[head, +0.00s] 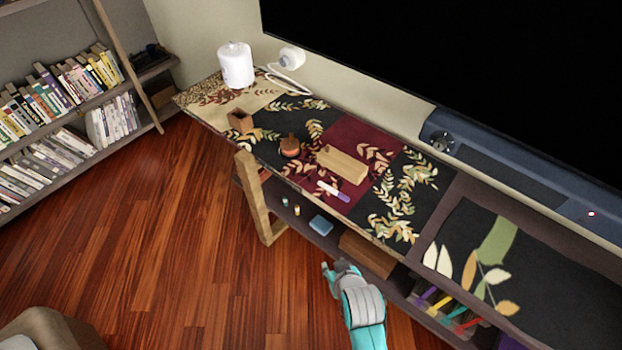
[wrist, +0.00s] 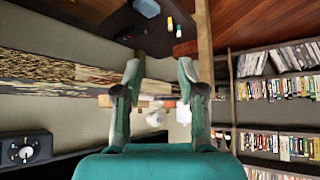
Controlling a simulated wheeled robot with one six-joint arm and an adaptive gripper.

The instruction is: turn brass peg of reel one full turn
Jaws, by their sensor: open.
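A small round orange-brown object with a dark top (head: 290,147), which looks like the reel, sits on the patterned runner of the long low table in the head view. Its brass peg is too small to make out. A small orange patch, perhaps the same object, shows between my fingers in the wrist view, partly hidden. My gripper (head: 334,267) is in front of the table, to the right of and nearer than the reel, well apart from it. In the wrist view its two fingers (wrist: 159,72) are spread with nothing held.
On the table are a wooden block (head: 342,165), a small open wooden box (head: 240,121), a purple-and-white marker (head: 333,191) and a white cylinder (head: 236,66). A blue object (head: 321,225) lies on the lower shelf. Bookshelves (head: 60,105) stand left; floor (head: 190,220) between is clear.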

